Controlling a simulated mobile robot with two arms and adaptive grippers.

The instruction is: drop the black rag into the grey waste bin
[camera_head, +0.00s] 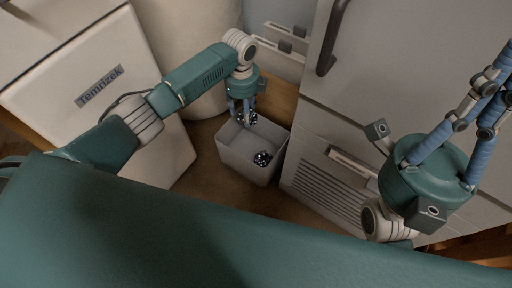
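The grey waste bin (240,160) stands open on the floor, left of the tall light cabinet. A black rag with white speckles (262,158) shows as a small bunched patch inside the bin, low by its right wall. Another dark speckled patch (252,118) shows at the fingertips of my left gripper (241,114), over the bin's back rim. I cannot tell whether the two patches are joined. The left gripper points down with its fingers apart at the base; its grip is unclear. My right gripper (490,95) is at the right, pointing up, its fingertips cut off by the frame.
A white box labelled Temrizek (100,85) stands left of the bin. A pale round container (185,35) is behind it. The cabinet with a dark handle (333,40) and a vented lower panel (325,190) rises close on the bin's right. Brown floor shows in front.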

